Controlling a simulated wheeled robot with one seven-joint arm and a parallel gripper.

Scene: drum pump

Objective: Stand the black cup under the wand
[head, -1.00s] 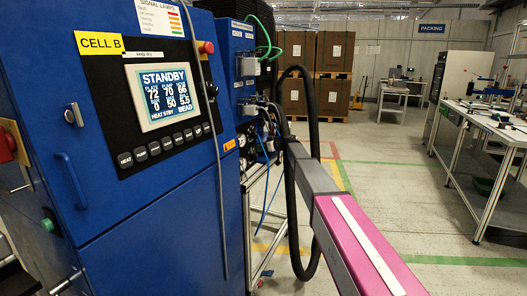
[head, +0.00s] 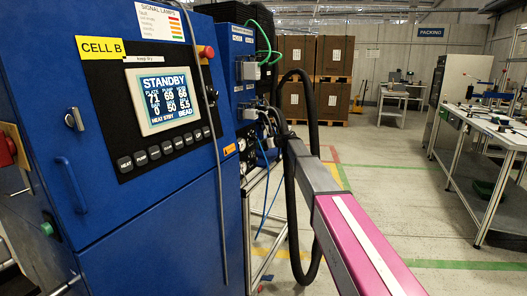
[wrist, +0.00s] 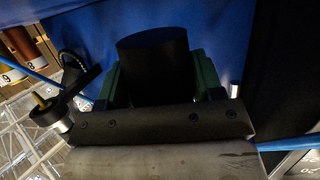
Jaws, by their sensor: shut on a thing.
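The black cup (wrist: 153,70) shows in the wrist view as a dark cylinder. My gripper (wrist: 157,85) is shut on it, with a green finger on each side. The cup's inside is too dark to make out. A black round part with a brass tip (wrist: 42,103) sits left of the gripper, apart from the cup; I cannot tell whether it belongs to the wand. The wand is not clearly seen in either view. My gripper and the cup do not show in the head view.
A blue cabinet (head: 150,225) with a STANDBY screen (head: 164,98) fills the left of the head view. A black hose (head: 312,190) loops beside it. A workbench (head: 485,150) stands at the right. Grey floor (head: 400,215) between is clear. Stacked boxes (head: 315,75) stand behind.

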